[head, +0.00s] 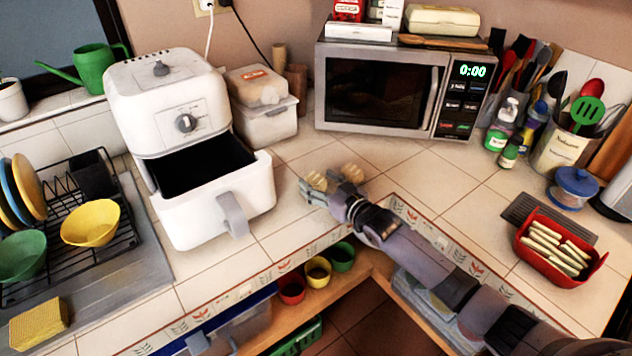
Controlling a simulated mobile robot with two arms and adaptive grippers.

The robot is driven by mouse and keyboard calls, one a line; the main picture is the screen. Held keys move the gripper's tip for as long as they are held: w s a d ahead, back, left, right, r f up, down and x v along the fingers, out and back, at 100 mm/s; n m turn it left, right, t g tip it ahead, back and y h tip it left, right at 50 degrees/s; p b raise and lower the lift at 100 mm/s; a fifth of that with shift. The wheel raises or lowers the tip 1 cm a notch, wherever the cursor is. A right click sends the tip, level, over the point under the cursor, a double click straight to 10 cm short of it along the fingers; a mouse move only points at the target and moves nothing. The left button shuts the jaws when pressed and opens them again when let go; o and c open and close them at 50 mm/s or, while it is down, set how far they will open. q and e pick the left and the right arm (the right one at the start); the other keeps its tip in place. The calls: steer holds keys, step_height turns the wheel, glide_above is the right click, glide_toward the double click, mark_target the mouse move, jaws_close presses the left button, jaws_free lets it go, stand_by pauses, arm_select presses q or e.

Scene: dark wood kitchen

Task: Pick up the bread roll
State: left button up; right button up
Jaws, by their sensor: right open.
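A beige, lumpy bread roll (318,181) lies on the tiled counter right of the air fryer. A similar beige lump (351,172) shows just to its right; I cannot tell whether it is the same roll or another. My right gripper (328,188) is open, with its fingers close at the near side of the beige shapes and partly hiding them. I cannot tell whether it touches them. Grey parts at the bottom edge may be my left gripper (213,344); they are cut off and unclear.
The white air fryer (185,125) has its drawer (215,205) pulled out left of the roll. A microwave (400,90) stands behind. A red tray (560,250) of pale sticks is at right. Small bowls (318,270) sit on the shelf below the counter edge.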

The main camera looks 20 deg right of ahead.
steer(key=shift+w, duration=0.15)
steer(key=shift+c, duration=0.4)
steer(key=c, duration=1)
steer(key=shift+r, duration=0.1)
steer(key=shift+c, duration=0.2)
